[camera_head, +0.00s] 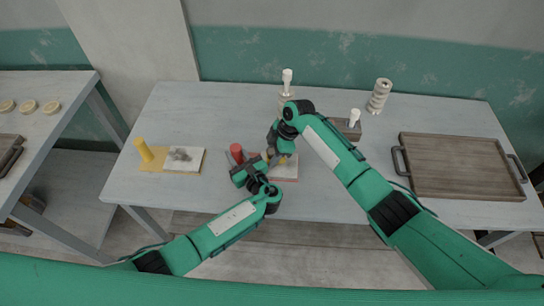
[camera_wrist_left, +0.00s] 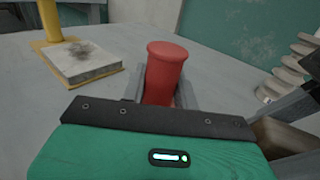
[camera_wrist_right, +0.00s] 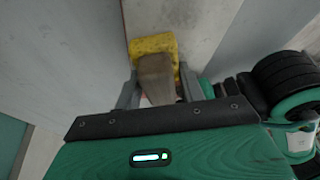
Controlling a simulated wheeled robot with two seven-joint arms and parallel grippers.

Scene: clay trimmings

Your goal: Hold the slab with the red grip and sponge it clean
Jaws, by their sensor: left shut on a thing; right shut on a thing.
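The red grip (camera_head: 237,151) stands upright at the left end of a pale slab (camera_head: 287,172) near the table's middle. My left gripper (camera_head: 241,168) is shut on it; the red grip (camera_wrist_left: 165,70) rises between its fingers in the left wrist view. My right gripper (camera_head: 277,158) is shut on the brownish handle (camera_wrist_right: 156,75) of a yellow sponge (camera_wrist_right: 152,44). The sponge is over the slab, which also shows in the right wrist view (camera_wrist_right: 182,18); I cannot tell whether they touch. My arms hide part of the slab, and its visible part looks clean.
A second slab (camera_head: 190,160) with grey trimmings and a yellow grip (camera_head: 144,150) lies at the left. A brown tray (camera_head: 455,165) fills the right side. A ribbed pale object (camera_head: 379,96) and white-topped tools (camera_head: 287,78) stand at the back.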

